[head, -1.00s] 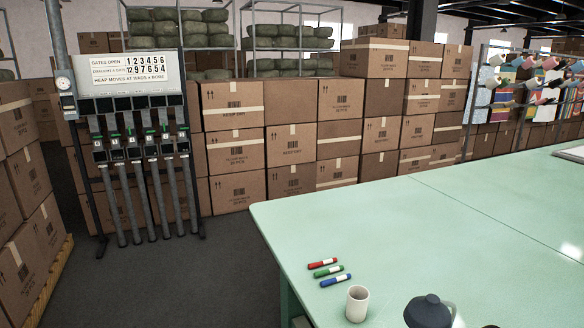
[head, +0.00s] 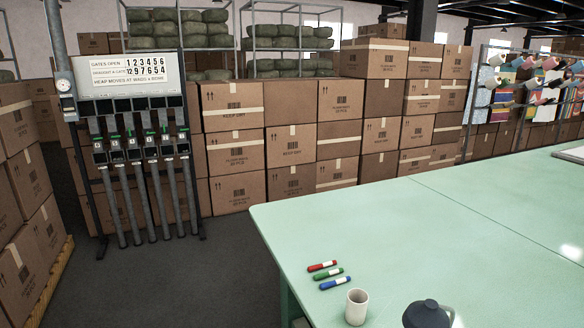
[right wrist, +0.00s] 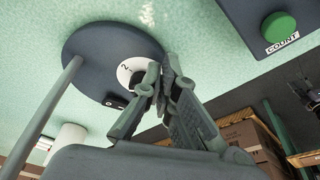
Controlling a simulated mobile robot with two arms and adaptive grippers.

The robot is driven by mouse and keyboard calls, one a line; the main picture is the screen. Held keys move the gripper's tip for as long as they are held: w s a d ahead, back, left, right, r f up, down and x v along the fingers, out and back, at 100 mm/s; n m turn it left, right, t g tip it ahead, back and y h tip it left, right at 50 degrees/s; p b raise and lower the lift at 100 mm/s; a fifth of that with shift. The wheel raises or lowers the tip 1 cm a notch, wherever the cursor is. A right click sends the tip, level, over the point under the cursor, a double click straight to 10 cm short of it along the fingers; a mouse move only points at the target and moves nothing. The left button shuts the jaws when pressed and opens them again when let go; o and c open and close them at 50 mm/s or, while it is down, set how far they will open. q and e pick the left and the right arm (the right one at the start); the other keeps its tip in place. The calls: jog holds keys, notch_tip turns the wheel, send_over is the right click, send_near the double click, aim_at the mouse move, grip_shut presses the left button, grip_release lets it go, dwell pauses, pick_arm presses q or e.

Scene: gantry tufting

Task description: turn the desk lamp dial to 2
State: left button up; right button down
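The desk lamp's round dark blue base (right wrist: 85,62) stands on the pale green table in the right wrist view, with a grey-green stem (right wrist: 45,115) at left. Its white dial (right wrist: 128,68) shows a "2" on the upper left part. A small black label (right wrist: 115,102) sits on the base below the dial; its mark is too small to read surely. My right gripper (right wrist: 159,72) has its fingertips close together on the dial's right part, covering what they hold. A dark blue dome (head: 428,314), apparently the lamp's shade, shows in the head view. My left gripper is out of view.
A white mug (head: 357,306) and red (head: 322,266), green (head: 328,274) and blue (head: 335,283) markers lie near the table's (head: 450,230) left edge. A dark box with a green "COUNT" button (right wrist: 278,27) is beside the lamp base. The table's middle is clear.

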jog(key=p+v, duration=0.1)
jog(key=v, duration=0.1)
jog(key=p+v, duration=0.2)
jog(key=a+p+v, duration=0.1)
jog(key=p, duration=0.1)
jog(key=shift+w+r, duration=0.35)
jog(key=shift+r, duration=0.2)
